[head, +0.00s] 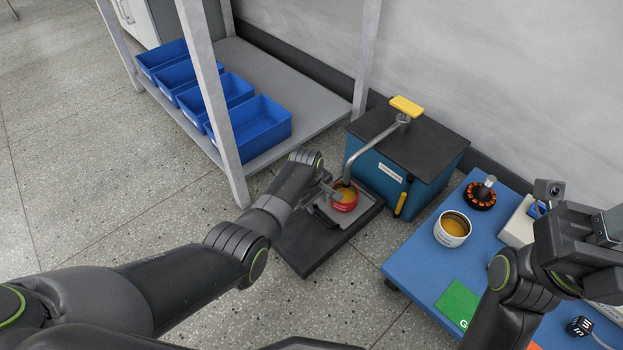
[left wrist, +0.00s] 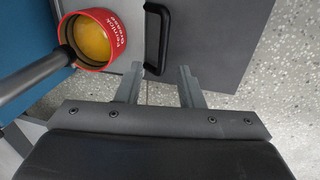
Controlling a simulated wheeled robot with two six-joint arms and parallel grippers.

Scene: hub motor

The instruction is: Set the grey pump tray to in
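The grey pump tray (head: 360,218) sticks out from the front of the blue pump box (head: 385,180), over a dark base plate (head: 305,250). A red can (head: 345,199) with yellow contents stands on the tray under the pump's bent pipe. In the left wrist view, the can (left wrist: 92,40) is at the upper left and the tray's black bar handle (left wrist: 157,40) is at the top middle. My left gripper (left wrist: 161,70) is open and empty, its fingertips just short of the handle's near end. My right gripper (head: 595,235) is at the right edge; its fingers are unclear.
A blue platform (head: 415,265) at the right holds a white can (head: 452,229), a motor part (head: 480,195) and a black lettered cube (head: 579,326). Blue bins (head: 262,127) stand on a grey shelf (head: 310,105) behind the left arm. The left floor is clear.

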